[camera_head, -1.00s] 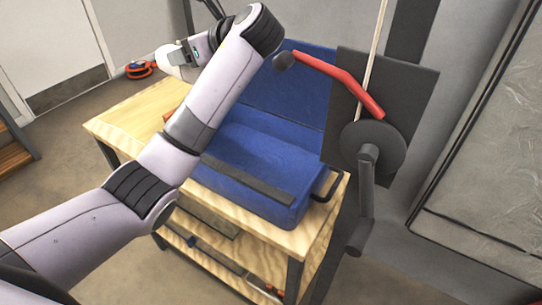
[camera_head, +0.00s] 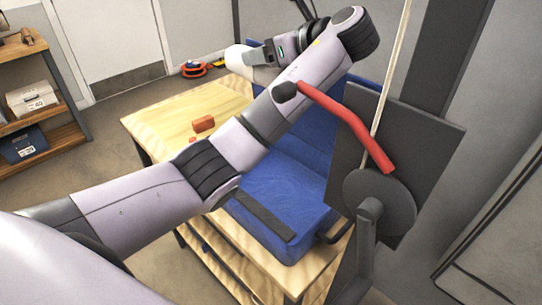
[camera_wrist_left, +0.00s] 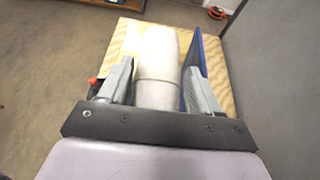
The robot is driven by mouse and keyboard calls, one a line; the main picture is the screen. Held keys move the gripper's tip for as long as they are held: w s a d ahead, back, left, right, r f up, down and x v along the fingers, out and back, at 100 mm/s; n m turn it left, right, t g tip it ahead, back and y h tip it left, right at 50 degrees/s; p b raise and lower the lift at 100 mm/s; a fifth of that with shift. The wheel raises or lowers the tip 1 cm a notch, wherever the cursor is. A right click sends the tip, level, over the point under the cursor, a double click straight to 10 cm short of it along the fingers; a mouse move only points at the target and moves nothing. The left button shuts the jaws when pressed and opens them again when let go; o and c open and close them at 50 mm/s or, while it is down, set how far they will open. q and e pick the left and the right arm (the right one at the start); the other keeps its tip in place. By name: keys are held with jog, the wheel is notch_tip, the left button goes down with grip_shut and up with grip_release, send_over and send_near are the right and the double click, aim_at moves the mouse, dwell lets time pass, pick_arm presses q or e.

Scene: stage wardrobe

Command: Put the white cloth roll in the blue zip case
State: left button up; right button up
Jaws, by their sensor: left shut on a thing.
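The blue zip case (camera_head: 285,190) lies on a wooden workbench with its lid (camera_head: 333,100) standing up at the back. My left arm crosses in front and hides much of the case's inside. My left gripper (camera_head: 252,60) is beyond the bench's far part, shut on the white cloth roll (camera_head: 236,60). In the left wrist view the roll (camera_wrist_left: 157,62) sits between the two fingers (camera_wrist_left: 155,85), with a blue panel (camera_wrist_left: 197,62) close beside the right finger. I cannot tell the roll's exact height above the bench. My right gripper is not in view.
An orange-red block (camera_head: 203,124) lies on the bare left part of the workbench (camera_head: 160,130). A dark plate with a wheel and red crank handle (camera_head: 350,125) stands close at the right. A red tape reel (camera_head: 195,69) lies on the floor behind. Shelves (camera_head: 35,100) stand far left.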

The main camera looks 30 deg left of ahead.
pick_arm(q)
notch_tip(320, 180, down, 24)
jog(key=shift+f+b, duration=0.25)
jog(key=shift+b, duration=0.6)
jog(key=shift+f, duration=0.15)
jog(key=o, duration=1.1)
jog(key=v, duration=0.7)
jog(key=shift+s+d+r, duration=0.1)
jog(key=shift+d+r, duration=0.1)
jog(key=shift+r, duration=0.05)
jog(key=shift+a, duration=0.1)
